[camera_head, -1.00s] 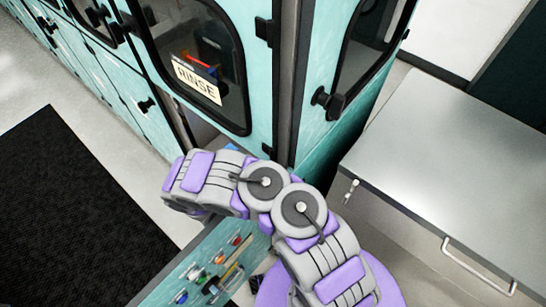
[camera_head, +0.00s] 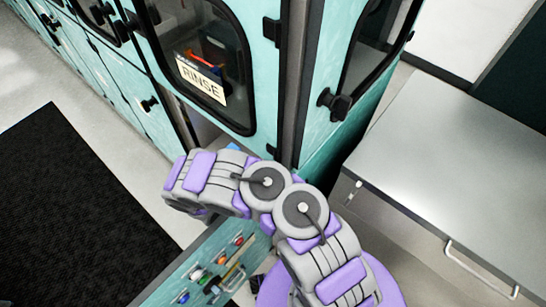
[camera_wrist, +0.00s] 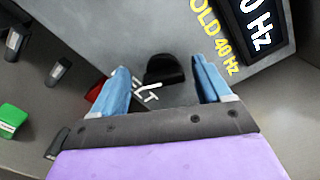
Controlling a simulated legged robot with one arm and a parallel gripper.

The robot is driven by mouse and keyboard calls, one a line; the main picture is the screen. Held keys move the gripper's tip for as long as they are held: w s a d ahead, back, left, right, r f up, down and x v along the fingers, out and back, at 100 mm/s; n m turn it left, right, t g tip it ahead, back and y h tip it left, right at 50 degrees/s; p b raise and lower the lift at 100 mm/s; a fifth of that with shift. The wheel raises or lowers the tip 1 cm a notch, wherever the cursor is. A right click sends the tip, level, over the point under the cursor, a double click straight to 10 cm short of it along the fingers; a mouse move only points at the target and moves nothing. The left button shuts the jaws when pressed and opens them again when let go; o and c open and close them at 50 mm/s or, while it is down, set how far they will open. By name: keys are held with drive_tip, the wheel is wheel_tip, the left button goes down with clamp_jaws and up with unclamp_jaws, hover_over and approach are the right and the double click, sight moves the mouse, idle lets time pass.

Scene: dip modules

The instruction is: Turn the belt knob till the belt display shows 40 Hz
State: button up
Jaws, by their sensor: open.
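The black belt knob (camera_wrist: 165,71) shows in the wrist view on a grey panel, above a white label (camera_wrist: 145,92) partly hidden, of which "LT" is readable. My gripper (camera_wrist: 161,66) is open, with one blue finger on each side of the knob and a gap visible on both sides. The belt display (camera_wrist: 262,25) is at the top right and cut off by the frame; only "0 Hz" shows, so the full reading cannot be told. Yellow text (camera_wrist: 214,40) beside it reads "OLD 40 Hz". My gripper is not visible in the head view.
A teal cabinet with a "RINSE" sign (camera_head: 201,78) stands behind my arm. A grey worktop (camera_head: 450,170) is at right and a black mat (camera_head: 70,220) at left. A green block (camera_wrist: 12,118) and dark posts (camera_wrist: 58,71) are left in the wrist view.

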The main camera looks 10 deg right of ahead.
drive_tip(key=p+v, duration=0.3)
drive_tip(key=v, duration=1.4)
drive_tip(key=shift+a, duration=0.2)
drive_tip(key=shift+s, duration=0.1)
